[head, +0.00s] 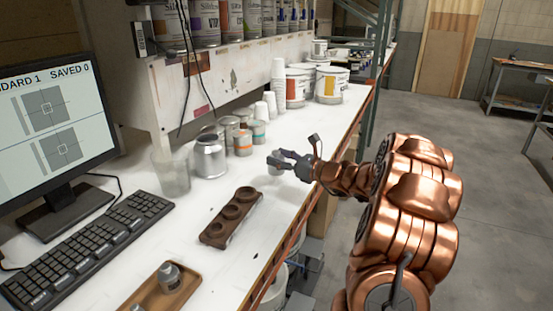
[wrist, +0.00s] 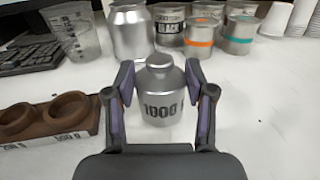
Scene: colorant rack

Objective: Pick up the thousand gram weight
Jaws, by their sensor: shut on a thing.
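The thousand gram weight (wrist: 159,92) is a silver, bottle-shaped metal piece with a knobbed top and "1000" printed on its side. In the wrist view it stands upright between the two fingers of my gripper (wrist: 160,85), which are shut on it. In the head view my gripper (head: 285,162) reaches over the white bench from the right, and the weight (head: 274,165) shows as a small grey shape at the fingers, partly hidden. I cannot tell whether its base touches the bench.
A brown wooden weight holder (head: 231,217) with round hollows lies left of my gripper. A silver can (head: 209,157), a clear beaker (head: 171,172) and several small tins (wrist: 238,35) stand behind. A wooden tray (head: 163,290) with a smaller weight sits near the keyboard (head: 85,250).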

